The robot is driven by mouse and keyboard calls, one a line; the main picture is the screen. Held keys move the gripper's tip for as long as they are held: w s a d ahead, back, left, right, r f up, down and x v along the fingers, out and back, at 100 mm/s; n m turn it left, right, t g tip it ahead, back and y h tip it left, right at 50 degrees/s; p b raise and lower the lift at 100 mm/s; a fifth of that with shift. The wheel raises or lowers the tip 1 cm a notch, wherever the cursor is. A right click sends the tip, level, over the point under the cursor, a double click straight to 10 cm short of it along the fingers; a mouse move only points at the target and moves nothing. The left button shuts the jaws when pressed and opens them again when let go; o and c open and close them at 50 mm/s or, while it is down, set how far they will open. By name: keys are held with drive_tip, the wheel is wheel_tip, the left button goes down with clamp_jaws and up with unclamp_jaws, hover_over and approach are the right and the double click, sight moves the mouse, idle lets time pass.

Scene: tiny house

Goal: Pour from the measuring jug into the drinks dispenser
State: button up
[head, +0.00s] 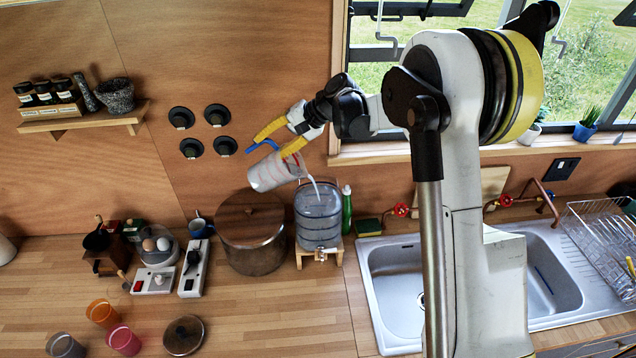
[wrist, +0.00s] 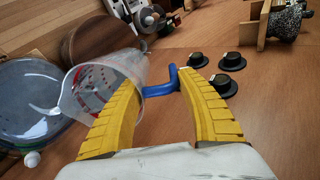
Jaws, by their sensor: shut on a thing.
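The measuring jug (head: 272,173) is clear with red markings and a blue handle. It is tilted with its mouth toward the right, and a pale stream runs from it down to the top of the drinks dispenser (head: 318,222). The dispenser is a clear ribbed vessel with a tap, on a wooden stand. My gripper (head: 275,141) is shut on the jug's blue handle, above and left of the dispenser. In the wrist view, the jug (wrist: 100,88) lies beyond the yellow fingers (wrist: 163,92), and the dispenser (wrist: 35,105) is at the left edge.
A large lidded brown pot (head: 250,240) stands left of the dispenser, below the jug. A green bottle (head: 347,210) is close on its right, then the sink (head: 400,285). A wall shelf (head: 85,118) is at upper left. The front counter is partly clear.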

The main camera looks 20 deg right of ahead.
drive_tip(key=shift+s+d+r+y, duration=0.2)
drive_tip(key=shift+d+r+y, duration=0.15)
drive_tip(key=shift+r+y, duration=0.1)
idle(1.5)
drive_tip(key=a+h, duration=0.1)
drive_tip(key=w+a+f+h, duration=0.1)
drive_tip(key=a+f+g+h, duration=0.1)
drive_tip(key=shift+w+a+f+h+p, duration=0.15)
drive_tip(key=shift+w+a+h+p, duration=0.1)
drive_tip(key=shift+w+h+p, duration=0.1)
drive_tip(key=shift+f+g, duration=0.3)
drive_tip(key=shift+f, duration=0.15)
drive_tip(key=shift+w+a+f+h+b, duration=0.3)
drive_tip(key=shift+a+f+h+b, duration=0.1)
drive_tip(key=shift+a+f+b, duration=0.15)
drive_tip(key=shift+w+a+f+h, duration=0.1)
drive_tip(key=shift+a+f+h, duration=0.15)
drive_tip(key=shift+f, duration=0.35)
drive_tip(key=w+a+f+g+h, duration=0.2)
drive_tip(key=a+f+g+h, duration=0.1)
drive_tip(key=a+f+h, duration=0.2)
drive_tip(key=shift+w+f+b, duration=0.25)
drive_tip(key=shift+w+b, duration=0.05)
drive_tip(key=shift+b, duration=0.1)
